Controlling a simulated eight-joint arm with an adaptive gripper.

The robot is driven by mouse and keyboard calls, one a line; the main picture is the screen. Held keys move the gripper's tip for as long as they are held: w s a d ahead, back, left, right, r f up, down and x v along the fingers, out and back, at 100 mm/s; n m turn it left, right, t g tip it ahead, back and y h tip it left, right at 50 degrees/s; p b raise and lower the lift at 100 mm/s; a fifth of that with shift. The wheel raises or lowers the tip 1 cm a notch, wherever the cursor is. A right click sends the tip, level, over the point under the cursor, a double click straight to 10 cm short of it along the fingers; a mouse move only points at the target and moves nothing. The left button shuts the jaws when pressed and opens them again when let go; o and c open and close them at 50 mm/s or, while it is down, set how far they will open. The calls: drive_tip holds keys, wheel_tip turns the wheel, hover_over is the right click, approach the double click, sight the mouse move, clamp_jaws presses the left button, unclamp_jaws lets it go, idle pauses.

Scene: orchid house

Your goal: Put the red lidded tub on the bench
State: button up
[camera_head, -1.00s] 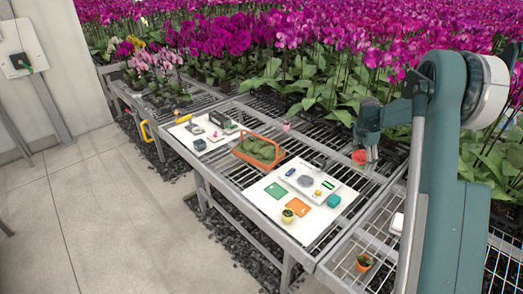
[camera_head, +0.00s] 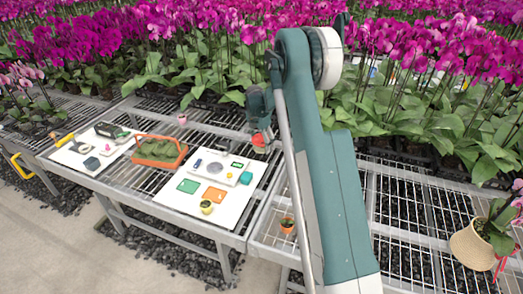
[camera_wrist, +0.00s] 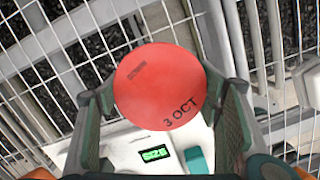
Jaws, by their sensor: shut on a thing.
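The red lidded tub (camera_head: 259,141) is held in my gripper (camera_head: 260,135) above the bench (camera_head: 230,130). In the wrist view the tub's round red lid (camera_wrist: 158,86) faces the camera, with "3 OCT" written on it. My gripper's two fingers stand on either side of the tub and are shut on it in the wrist view (camera_wrist: 165,120). The bench is a metal mesh table. The tub looks held over its mesh near the right end of the white board; its exact height is hard to tell.
A white board (camera_head: 160,195) holds a scale (camera_head: 222,168), green and orange cards, a teal block (camera_head: 246,178) and a small yellow-green pot (camera_head: 207,207). An orange basket (camera_head: 150,160) stands left of it.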

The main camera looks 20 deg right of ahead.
sight(261, 140)
drive_tip(key=shift+f+b, duration=0.35)
drive_tip(key=shift+f, duration=1.5)
drive_tip(key=shift+f, duration=0.2)
drive_tip(key=o, duration=1)
drive_tip(key=shift+r, duration=0.2)
drive_tip(key=r, duration=0.4)
drive_tip(key=a+r+p, duration=0.1)
drive_tip(key=r, duration=0.3)
drive_tip(key=r+p, duration=0.1)
drive_tip(key=r, duration=0.2)
drive_tip(key=shift+s+a+r, duration=0.35)
drive_tip(key=shift+r, duration=0.05)
drive_tip(key=shift+r, duration=0.1)
